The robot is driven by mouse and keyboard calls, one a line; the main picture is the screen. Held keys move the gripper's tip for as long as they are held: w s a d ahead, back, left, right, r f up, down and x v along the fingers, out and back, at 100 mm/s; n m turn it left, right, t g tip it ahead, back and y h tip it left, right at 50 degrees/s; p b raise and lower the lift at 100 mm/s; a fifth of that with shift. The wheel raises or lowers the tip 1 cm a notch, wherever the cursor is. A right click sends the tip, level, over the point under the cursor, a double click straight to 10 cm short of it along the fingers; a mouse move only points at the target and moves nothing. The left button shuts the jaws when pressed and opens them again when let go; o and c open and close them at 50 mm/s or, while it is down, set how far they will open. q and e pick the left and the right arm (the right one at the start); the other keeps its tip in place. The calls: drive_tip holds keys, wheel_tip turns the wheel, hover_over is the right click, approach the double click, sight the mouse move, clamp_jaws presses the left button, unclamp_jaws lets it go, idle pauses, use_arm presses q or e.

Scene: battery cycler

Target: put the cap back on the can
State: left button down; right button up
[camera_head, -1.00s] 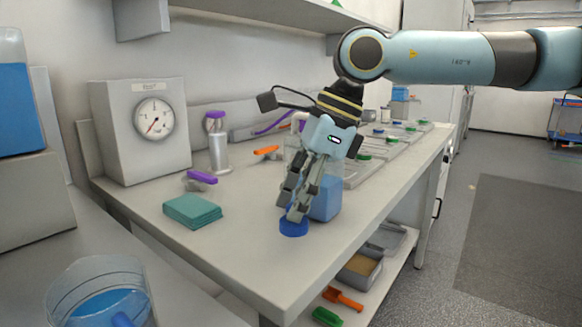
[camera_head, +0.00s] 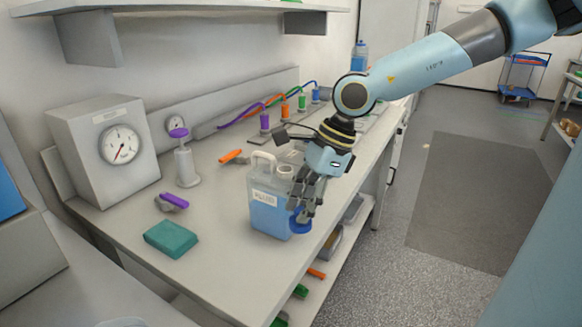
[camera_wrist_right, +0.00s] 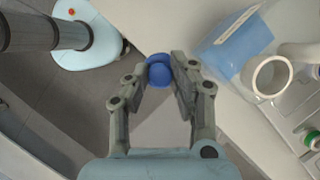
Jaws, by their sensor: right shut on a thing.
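The can (camera_head: 268,213) is a translucent jug with blue liquid, a white handle and a label, upright on the bench. Its neck (camera_head: 286,172) is open and uncapped. The can also shows in the right wrist view (camera_wrist_right: 238,45), with its round open mouth (camera_wrist_right: 266,82). The blue cap (camera_head: 300,222) is between the fingertips of my right gripper (camera_head: 302,208), which is shut on it. The cap is beside the can's lower right side, below neck height. In the right wrist view the cap (camera_wrist_right: 158,72) sits between the fingertips. My left gripper is not in view.
A gauge box (camera_head: 107,150), a purple-topped dispenser (camera_head: 186,165), a teal block (camera_head: 171,239) and a purple-handled item (camera_head: 173,201) stand on the left of the bench. An orange item (camera_head: 232,156) lies behind the can. The bench's front edge is close to the cap.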

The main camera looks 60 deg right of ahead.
drive_tip(key=shift+s+d+r, duration=0.15)
drive_tip(key=shift+d+r, duration=0.05)
drive_tip(key=shift+r, duration=0.1)
drive_tip(key=w+d+r+m+t+h+p, duration=0.1)
drive_tip(key=w+d+r+m+h+p, duration=0.1)
drive_tip(key=w+r+m+p, duration=0.45)
drive_tip(key=w+d+r+m+t+h+p, duration=0.1)
drive_tip(key=d+r+m+p, duration=0.15)
drive_tip(key=r, duration=0.65)
wheel_tip(320, 180, down, 9)
drive_tip(key=b, duration=0.7)
drive_tip(key=shift+s+r, duration=0.1)
drive_tip(key=shift+r, duration=0.05)
drive_tip(key=shift+f, duration=0.25)
idle(0.6)
drive_tip(key=o, duration=1.5)
drive_tip(key=shift+c, duration=0.2)
drive_tip(key=shift+r, duration=0.15)
